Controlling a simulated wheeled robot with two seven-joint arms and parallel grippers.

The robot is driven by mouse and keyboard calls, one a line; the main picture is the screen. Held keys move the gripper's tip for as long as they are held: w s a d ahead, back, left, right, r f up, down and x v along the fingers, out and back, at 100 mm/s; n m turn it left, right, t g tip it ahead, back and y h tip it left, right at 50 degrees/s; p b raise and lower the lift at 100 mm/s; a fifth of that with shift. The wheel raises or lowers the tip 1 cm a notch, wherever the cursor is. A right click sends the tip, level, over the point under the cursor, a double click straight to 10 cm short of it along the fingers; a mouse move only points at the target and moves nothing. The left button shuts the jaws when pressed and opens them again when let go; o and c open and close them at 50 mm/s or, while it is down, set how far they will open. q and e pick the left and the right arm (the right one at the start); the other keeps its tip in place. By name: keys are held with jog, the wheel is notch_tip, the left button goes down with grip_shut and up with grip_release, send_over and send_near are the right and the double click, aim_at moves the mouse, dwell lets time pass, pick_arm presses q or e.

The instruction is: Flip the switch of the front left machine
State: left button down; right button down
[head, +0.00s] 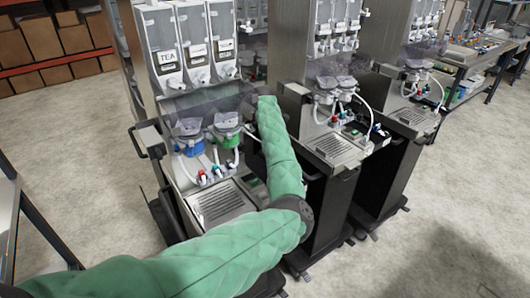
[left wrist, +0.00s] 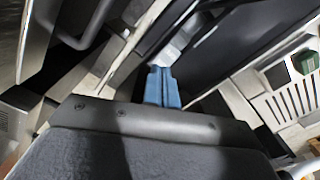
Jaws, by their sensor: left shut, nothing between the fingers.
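The front left machine (head: 178,108) stands nearest me in the head view, with a TEA hopper (head: 168,55) at its top left. Blue and green mixing bowls, small coloured taps and a slotted drip tray (head: 222,203) sit below. I cannot make out its switch in either view. My green left arm reaches across its right side, and its far end hides part of the machine there. The left gripper is hidden in the head view. In the left wrist view its blue fingers (left wrist: 162,85) are shut and empty, pointing into a narrow gap between metal and dark panels. My right gripper is out of view.
A second machine (head: 326,149) stands close on the right, a third (head: 412,118) beyond it. The left wrist view shows a slotted tray (left wrist: 287,103) at the right and a curved grey handle (left wrist: 88,30) at the upper left. Open floor (head: 70,125) lies left.

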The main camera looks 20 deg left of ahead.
pick_arm(q)
jog(key=shift+f, duration=0.5)
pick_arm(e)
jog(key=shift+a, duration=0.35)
